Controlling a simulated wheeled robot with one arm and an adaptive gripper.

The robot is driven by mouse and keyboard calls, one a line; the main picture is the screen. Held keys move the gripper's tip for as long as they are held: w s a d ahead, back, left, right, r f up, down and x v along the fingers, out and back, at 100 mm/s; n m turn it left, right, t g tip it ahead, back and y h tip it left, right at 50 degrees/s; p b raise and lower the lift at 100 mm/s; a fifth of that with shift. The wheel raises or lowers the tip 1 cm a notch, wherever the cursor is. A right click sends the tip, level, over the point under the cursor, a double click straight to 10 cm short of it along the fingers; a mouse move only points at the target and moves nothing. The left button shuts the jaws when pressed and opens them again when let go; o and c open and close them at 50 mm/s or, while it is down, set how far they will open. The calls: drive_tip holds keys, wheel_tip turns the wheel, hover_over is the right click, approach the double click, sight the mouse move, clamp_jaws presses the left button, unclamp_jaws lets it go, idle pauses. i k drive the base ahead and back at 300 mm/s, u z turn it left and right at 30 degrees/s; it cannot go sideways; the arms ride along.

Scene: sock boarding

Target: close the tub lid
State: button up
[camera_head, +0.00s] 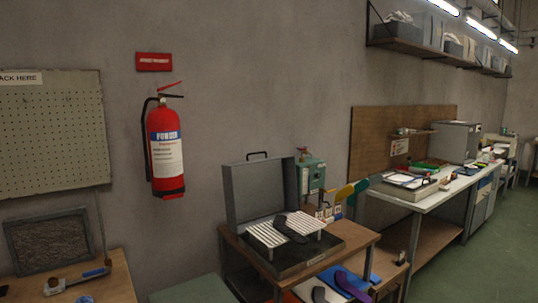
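A grey box-like unit with a raised lid (257,192) stands on a small wooden table, and its lid is upright with a black handle on top. Its dark base (305,262) carries white slatted panels (268,234) with a dark sock-shaped item (292,228) lying over them. I cannot tell whether this unit is the tub; no other open lid is clear in view. My gripper is not in view.
A wooden table (358,237) holds the unit. Colored flat forms (345,283) lie below it. A green box (311,176) stands behind. A red extinguisher (165,150) hangs on the wall. A long white bench (432,192) runs right, beside open green floor (480,270).

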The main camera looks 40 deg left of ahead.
sight(289, 174)
drive_tip(key=u, duration=0.15)
drive_tip(key=i, duration=1.5)
drive_tip(key=u, duration=1.05)
drive_tip(key=i, duration=1)
drive_tip(key=u, duration=1)
